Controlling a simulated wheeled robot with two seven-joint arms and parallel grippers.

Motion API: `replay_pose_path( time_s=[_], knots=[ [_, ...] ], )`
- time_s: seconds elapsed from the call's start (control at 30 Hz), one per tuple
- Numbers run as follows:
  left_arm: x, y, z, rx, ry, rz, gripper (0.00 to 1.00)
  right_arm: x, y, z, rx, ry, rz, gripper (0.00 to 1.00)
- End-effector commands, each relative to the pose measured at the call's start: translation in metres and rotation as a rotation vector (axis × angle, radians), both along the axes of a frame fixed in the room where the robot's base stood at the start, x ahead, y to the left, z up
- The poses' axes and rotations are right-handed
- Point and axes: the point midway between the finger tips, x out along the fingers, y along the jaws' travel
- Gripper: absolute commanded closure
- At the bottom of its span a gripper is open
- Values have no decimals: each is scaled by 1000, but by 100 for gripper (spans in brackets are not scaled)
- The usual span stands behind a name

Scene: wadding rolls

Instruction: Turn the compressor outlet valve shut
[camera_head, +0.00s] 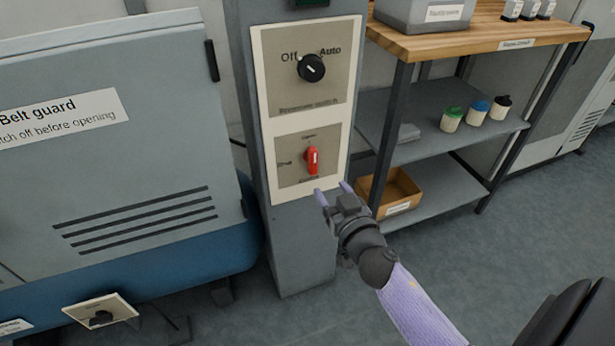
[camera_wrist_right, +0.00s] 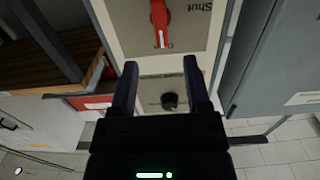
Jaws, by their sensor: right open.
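The outlet valve's red handle (camera_head: 312,160) stands upright on the lower plate of the cream panel (camera_head: 262,110) on the grey post. In the right wrist view, which is upside down, the red handle (camera_wrist_right: 160,22) is at the top. The word Shut is beside it, on the left in the head view, and the handle does not point at it. My right gripper (camera_head: 333,190) is open and empty, just below and right of the handle, apart from it. Its fingers (camera_wrist_right: 160,65) also show in the wrist view. My left gripper is not in view.
The black pressure switch knob (camera_head: 311,68) sits above the valve; it also shows in the wrist view (camera_wrist_right: 169,101). A belt guard (camera_head: 120,170) stands left. A wooden-topped shelf (camera_head: 450,42) with bins and small bottles stands right.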

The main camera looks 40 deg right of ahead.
Motion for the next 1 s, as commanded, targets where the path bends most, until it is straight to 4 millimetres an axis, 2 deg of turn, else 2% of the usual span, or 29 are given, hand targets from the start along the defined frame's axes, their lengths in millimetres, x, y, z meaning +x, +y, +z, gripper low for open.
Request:
replay_pose_path(
  time_s=[0.03,0.13,0.3,0.5,0.63,0.87,1.0],
  knots=[
    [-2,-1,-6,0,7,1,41,4,-1,7,-3,-35,1,38],
    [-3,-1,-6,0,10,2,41,18,-4,17,-3,-58,4,38],
    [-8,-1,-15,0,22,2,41,58,-14,16,-6,-54,3,38],
    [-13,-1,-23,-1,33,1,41,90,-22,15,-2,-52,3,38],
    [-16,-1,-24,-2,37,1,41,98,-24,16,-2,-51,2,38],
    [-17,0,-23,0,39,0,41,99,-24,17,-1,-51,2,38],
    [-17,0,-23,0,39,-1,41,99,-24,17,-1,-51,2,66]
  ],
)
